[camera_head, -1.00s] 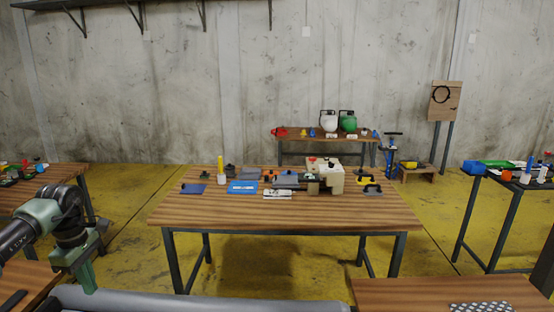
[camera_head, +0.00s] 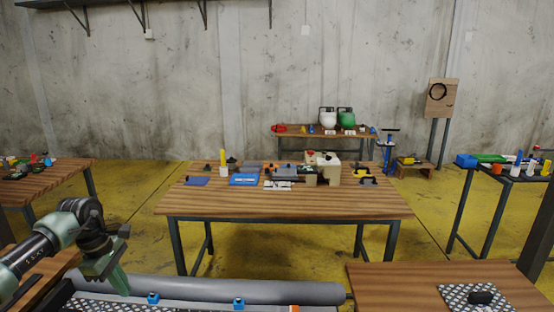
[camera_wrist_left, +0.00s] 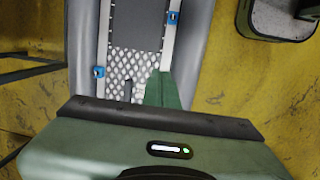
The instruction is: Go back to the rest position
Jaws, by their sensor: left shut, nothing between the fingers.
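My left gripper (camera_head: 118,282) is at the lower left of the head view, its green fingers pointing down over the left end of the grey inflatable boat (camera_head: 230,291). In the left wrist view its green finger (camera_wrist_left: 163,90) shows above the boat's mesh-patterned floor (camera_wrist_left: 130,68). The gripper is shut and holds nothing. Blue fittings (camera_wrist_left: 98,71) sit along the boat's pale side rails. My right gripper is not in view.
A wooden table (camera_head: 290,204) with many small parts stands ahead. Another table (camera_head: 50,180) is at the left, and a dark-legged one (camera_head: 510,176) at the right. A near wooden top (camera_head: 400,285) carries a patterned plate (camera_head: 475,298). Yellow floor lies between them.

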